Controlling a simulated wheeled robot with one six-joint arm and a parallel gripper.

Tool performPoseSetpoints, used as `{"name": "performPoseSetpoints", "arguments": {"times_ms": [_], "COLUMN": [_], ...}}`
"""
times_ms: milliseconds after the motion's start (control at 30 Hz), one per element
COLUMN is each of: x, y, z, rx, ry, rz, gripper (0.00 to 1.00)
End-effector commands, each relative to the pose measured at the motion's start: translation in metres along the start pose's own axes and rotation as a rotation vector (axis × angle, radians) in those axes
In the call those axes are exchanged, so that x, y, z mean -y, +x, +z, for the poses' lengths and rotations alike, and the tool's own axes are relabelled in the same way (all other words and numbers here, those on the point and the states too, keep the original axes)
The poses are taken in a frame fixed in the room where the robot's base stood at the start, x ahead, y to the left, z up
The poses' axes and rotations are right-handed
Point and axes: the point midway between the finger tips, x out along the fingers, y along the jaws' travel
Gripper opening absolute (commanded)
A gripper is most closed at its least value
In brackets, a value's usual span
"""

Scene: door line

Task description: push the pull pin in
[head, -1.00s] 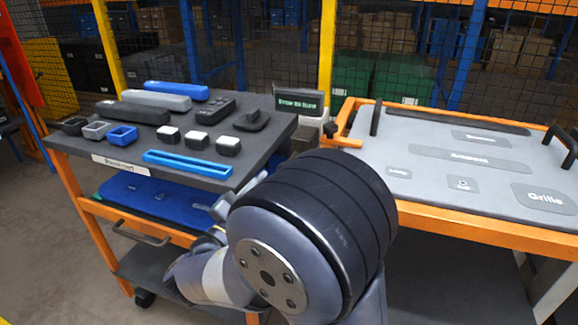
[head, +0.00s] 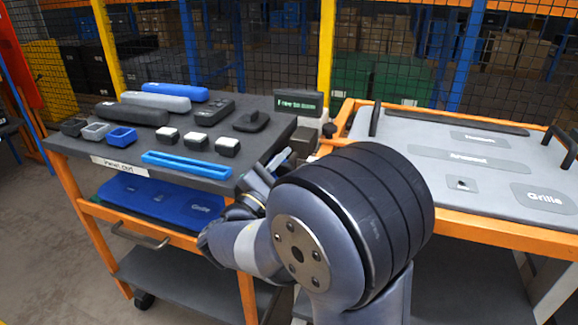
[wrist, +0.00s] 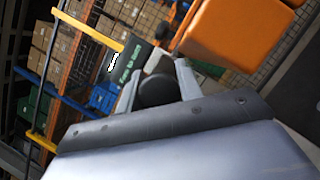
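The pull pin seems to be the small black knob (head: 329,130) at the left end of the right cart's orange frame. In the wrist view a dark knob (wrist: 167,29) shows beside the orange part, beyond my fingertips. My gripper (head: 277,160) is at the right edge of the left cart, below and left of the knob and apart from it. In the wrist view its two grey fingers (wrist: 157,66) stand apart. A dark rounded shape (wrist: 157,92) shows between them; I cannot tell whether it is part of my gripper. How far the pin sticks out is unclear.
The left cart (head: 75,150) carries a blue tray (head: 187,165), several small blocks and bars. The right cart (head: 470,231) holds a grey panel (head: 400,135). A mesh fence stands behind.

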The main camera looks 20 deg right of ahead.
Motion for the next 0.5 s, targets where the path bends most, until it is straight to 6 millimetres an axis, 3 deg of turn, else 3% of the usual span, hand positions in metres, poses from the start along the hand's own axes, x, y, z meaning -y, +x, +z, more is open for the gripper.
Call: {"name": "performPoseSetpoints", "arguments": {"times_ms": [400, 500], "x": [0.0002, 0.0002], "y": [-0.0002, -0.0003], "z": [-0.0001, -0.0001], "rx": [0.0, 0.0], "ry": [0.0, 0.0], "rz": [0.0, 0.0], "gripper": [0.0, 0.0]}}
